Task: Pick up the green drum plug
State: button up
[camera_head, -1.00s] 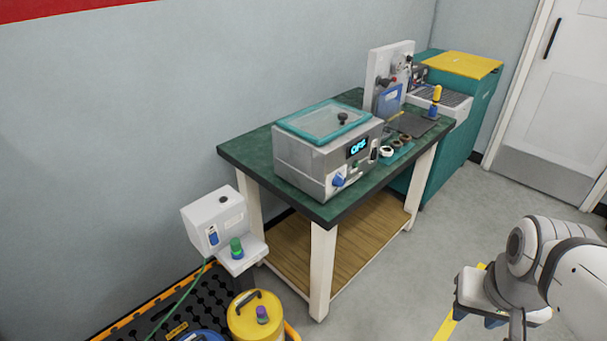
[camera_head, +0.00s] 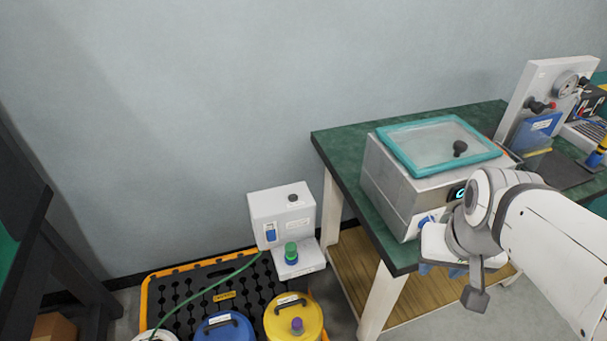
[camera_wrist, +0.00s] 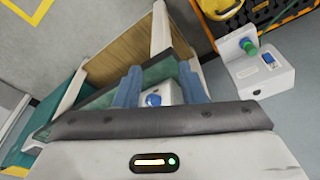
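The green drum plug (camera_head: 291,249) sits upright on the small shelf of a white wall unit (camera_head: 283,212), left of the bench. It also shows in the wrist view (camera_wrist: 250,48), at the upper right, beyond my fingers. My gripper (camera_head: 446,269) is in front of the bench, to the right of the plug and well apart from it. In the wrist view its two blue fingers (camera_wrist: 161,88) stand apart with nothing held between them.
A green-topped bench (camera_head: 343,153) with a steel tank (camera_head: 392,192) stands right of the plug. A green hose (camera_head: 213,288) runs from the unit.

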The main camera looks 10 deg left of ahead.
jog(key=shift+d+r, duration=0.1)
jog(key=shift+o, duration=1.1)
jog(key=shift+w+d, duration=0.15)
jog(key=shift+o, duration=1.3)
jog(key=w+a+f+n+b, duration=0.2)
jog(key=w+a+f+b, duration=0.3)
jog(key=w+a, duration=0.2)
jog(key=w+a+f+n+g+b, duration=0.1)
jog(key=w+a+f+n+b, duration=0.1)
jog(key=w+a+f+b, duration=0.2)
jog(key=w+a+f, duration=0.1)
jog(key=w+a, duration=0.2)
jog(key=shift+w+a+f+b, duration=0.25)
jog(key=shift+a+b, duration=0.05)
jog(key=shift+b, duration=0.05)
jog(key=n+g+b, duration=0.1)
jog(key=n+b, duration=0.3)
jog(key=b, duration=0.2)
send_over(291, 246)
jog(key=f, duration=1.4)
jog(key=shift+w+d+f, duration=0.1)
jog(key=shift+w+f, duration=0.1)
jog(key=shift+a+f+b, duration=0.2)
jog(key=shift+f+b, duration=0.1)
jog(key=shift+s+f+b, duration=0.2)
jog(key=shift+f+b, duration=0.65)
jog(key=shift+f, duration=2.8)
